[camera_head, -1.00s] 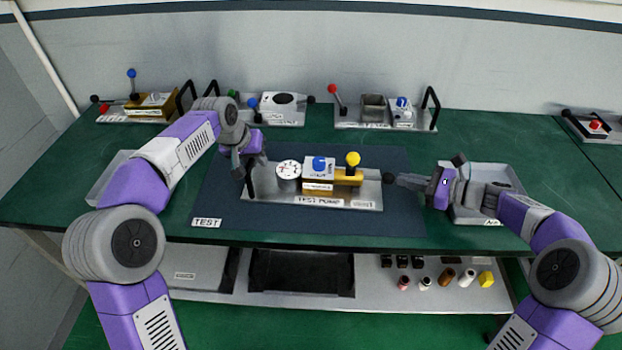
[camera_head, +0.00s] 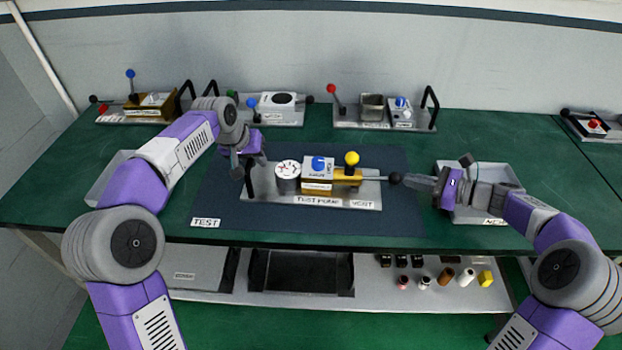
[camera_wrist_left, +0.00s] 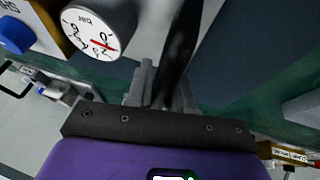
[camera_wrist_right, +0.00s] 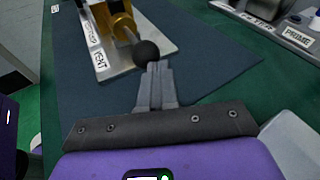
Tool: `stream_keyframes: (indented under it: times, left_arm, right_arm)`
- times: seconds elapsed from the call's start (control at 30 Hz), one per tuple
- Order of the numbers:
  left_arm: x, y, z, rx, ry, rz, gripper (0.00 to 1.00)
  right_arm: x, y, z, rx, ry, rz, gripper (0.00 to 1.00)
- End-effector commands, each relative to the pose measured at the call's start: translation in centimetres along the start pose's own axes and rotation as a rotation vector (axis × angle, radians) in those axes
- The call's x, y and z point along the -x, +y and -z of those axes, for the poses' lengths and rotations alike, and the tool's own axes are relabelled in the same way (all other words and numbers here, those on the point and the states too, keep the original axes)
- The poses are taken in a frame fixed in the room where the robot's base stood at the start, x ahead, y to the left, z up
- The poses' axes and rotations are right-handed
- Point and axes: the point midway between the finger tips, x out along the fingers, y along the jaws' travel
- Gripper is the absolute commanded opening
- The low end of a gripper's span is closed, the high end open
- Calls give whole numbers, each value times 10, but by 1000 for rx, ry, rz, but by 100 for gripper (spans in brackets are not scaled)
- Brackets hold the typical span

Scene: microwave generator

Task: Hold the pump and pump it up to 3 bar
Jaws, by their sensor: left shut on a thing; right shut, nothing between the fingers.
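The test pump (camera_head: 322,202) is a metal plate on a dark blue mat, with a round white gauge (camera_head: 288,170), a blue knob (camera_head: 319,163), a yellow-topped lever (camera_head: 351,159) and a brass cylinder. A rod ends in a black ball (camera_head: 396,178) at its right. My left gripper (camera_head: 246,168) is shut on the black handle (camera_wrist_left: 181,45) at the pump's left end. My right gripper (camera_head: 410,182) is shut and empty, its fingertips against or just beside the ball, which also shows in the right wrist view (camera_wrist_right: 146,52). The gauge's red needle (camera_wrist_left: 101,44) lies near the low numbers; exact reading unclear.
The mat (camera_head: 300,222) has bare room in front of the pump. A grey tray (camera_head: 477,212) lies under my right arm, another (camera_head: 108,180) beside my left arm. Several lever devices stand along the back, such as one with a red ball (camera_head: 332,89). Small parts lie on the lower shelf.

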Motion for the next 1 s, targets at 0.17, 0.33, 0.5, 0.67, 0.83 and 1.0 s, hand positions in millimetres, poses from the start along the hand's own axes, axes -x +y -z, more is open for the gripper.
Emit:
stream_keyframes:
  times: [0.17,0.33,0.5,0.67,0.83,1.0]
  left_arm:
    - [-5,2,-4,-2,-16,-3,0]
    - [-5,2,-4,-2,-16,-3,0]
    - [-5,2,-4,-2,-16,-3,0]
    - [-5,2,-4,-3,-16,-3,0]
    - [-5,2,-4,-3,-16,-4,0]
    - [-5,2,-4,-3,-16,-4,0]
  right_arm:
    - [-9,4,-3,0,-3,-4,0]
    - [-9,5,-3,0,-4,-5,0]
    - [-12,6,-4,1,-5,-7,0]
    - [-20,10,-7,1,-5,-8,0]
    - [-23,12,-8,1,-4,-8,0]
    - [-23,12,-8,1,-4,-8,0]
